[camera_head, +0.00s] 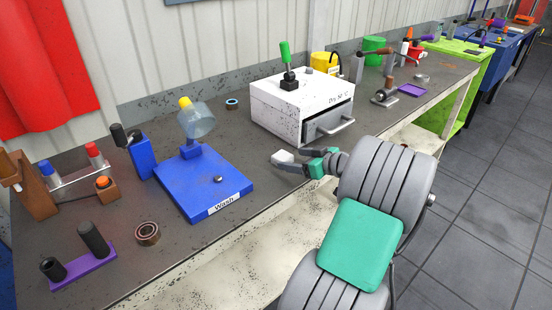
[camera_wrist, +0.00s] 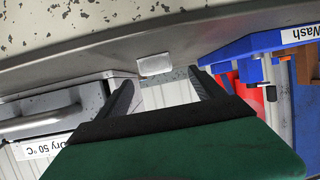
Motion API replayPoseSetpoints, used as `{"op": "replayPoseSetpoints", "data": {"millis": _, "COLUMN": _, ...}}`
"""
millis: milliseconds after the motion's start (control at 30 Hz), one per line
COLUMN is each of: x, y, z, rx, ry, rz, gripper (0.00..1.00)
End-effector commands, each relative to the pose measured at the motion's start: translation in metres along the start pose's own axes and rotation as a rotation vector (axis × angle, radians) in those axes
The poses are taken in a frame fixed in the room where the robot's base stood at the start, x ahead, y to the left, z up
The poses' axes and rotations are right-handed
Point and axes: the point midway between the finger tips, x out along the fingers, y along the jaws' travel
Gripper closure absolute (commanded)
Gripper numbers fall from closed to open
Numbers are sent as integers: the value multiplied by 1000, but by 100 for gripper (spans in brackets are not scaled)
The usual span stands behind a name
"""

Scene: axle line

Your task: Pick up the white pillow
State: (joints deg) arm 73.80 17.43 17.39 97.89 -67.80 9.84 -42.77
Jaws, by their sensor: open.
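A small white block that appears to be the white pillow (camera_wrist: 155,64) lies between and just beyond the fingertips in the wrist view. In the head view the white pillow (camera_head: 283,156) is on the dark bench top, left of my wrist and near the front of the white oven. My gripper (camera_wrist: 163,76) is open, with one dark finger on each side and nothing held between them. In the head view my gripper (camera_head: 292,164) is low over the bench beside the block, partly hidden by its own parts. I cannot tell whether a finger touches the block.
The white "Dry 50 °C" oven (camera_head: 303,104) with a protruding handle stands close behind my gripper. The blue "Wash" station (camera_head: 195,182) is to the left. A bearing ring (camera_head: 147,233) and a purple stand (camera_head: 82,268) are farther left. Bare bench lies between station and oven.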

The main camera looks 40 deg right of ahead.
Motion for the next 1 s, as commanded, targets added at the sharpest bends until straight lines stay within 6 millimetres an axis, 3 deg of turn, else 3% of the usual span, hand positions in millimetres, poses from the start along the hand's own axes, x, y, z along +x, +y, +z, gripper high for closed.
{"op": "replayPoseSetpoints", "data": {"millis": 333, "x": 58, "y": -3, "z": -1, "rx": 0, "ry": -4, "rz": -5, "gripper": 22}}
{"op": "replayPoseSetpoints", "data": {"millis": 600, "x": 65, "y": -2, "z": 0, "rx": 0, "ry": -5, "rz": -1, "gripper": 22}}
{"op": "replayPoseSetpoints", "data": {"millis": 1000, "x": 65, "y": -2, "z": 0, "rx": 0, "ry": -5, "rz": -2, "gripper": 54}}
